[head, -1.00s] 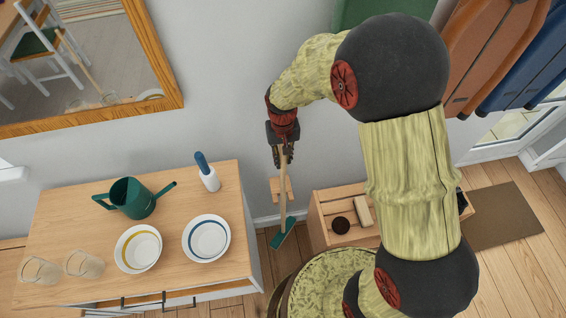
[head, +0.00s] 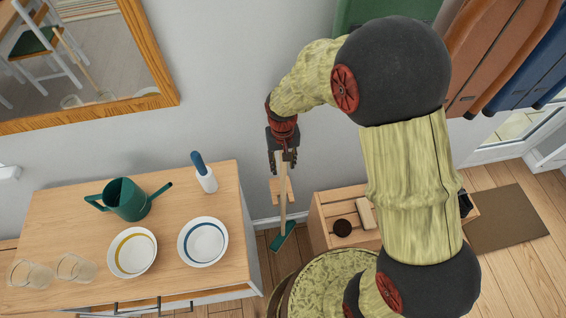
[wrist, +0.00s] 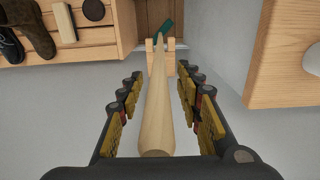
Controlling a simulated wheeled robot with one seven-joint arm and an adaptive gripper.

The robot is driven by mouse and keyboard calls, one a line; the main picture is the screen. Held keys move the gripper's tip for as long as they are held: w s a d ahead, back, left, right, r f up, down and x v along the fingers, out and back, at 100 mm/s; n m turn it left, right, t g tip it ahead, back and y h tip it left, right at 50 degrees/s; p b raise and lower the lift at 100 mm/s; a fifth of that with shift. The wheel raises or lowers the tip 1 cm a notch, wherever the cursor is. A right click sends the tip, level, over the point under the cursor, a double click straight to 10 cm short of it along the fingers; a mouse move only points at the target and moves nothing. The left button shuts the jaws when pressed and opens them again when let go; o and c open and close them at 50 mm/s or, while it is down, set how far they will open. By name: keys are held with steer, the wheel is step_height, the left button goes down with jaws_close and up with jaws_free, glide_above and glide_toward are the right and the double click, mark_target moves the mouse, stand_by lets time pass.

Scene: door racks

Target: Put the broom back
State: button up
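The broom has a pale wooden handle (head: 283,205) and a green head (head: 283,237) low down near the floor. It stands nearly upright by the wall. A two-pronged wooden wall holder (head: 276,190) is partway down the handle; in the wrist view the handle appears to lie between the holder's prongs (wrist: 171,62). My gripper (head: 282,160) points down over the top of the handle. In the wrist view the fingers (wrist: 162,100) stand either side of the handle, with a visible gap on both sides. Whether the green head touches the floor is unclear.
A wooden cabinet (head: 60,225) at left holds a watering can (head: 127,199), bowls, glasses and a blue-topped bottle (head: 204,172). A wooden crate (head: 318,222) with a brush and shoes stands right of the broom. Coats (head: 500,55) hang at right above a mat (head: 507,217).

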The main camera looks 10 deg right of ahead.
step_height(320, 180, up, 12)
steer(key=p, duration=0.2)
steer(key=shift+w+r+p, duration=0.1)
steer(key=shift+r+p, duration=0.15)
steer(key=shift+p, duration=0.1)
steer(key=s+d+r+t, duration=0.2)
steer(key=s+d+r, duration=0.15)
steer(key=r, duration=0.35)
steer(key=s+d+r+t, duration=0.1)
steer(key=s+d+r, duration=0.1)
steer(key=s+r, duration=0.35)
steer(key=s+d+r+t, duration=0.2)
steer(key=s+d+r, duration=0.2)
steer(key=s+r, duration=0.3)
steer(key=s, duration=0.2)
steer(key=shift+s+t, duration=0.4)
steer(key=shift+d, duration=0.1)
steer(key=shift+f+b, duration=0.6)
steer(key=shift+f, duration=0.1)
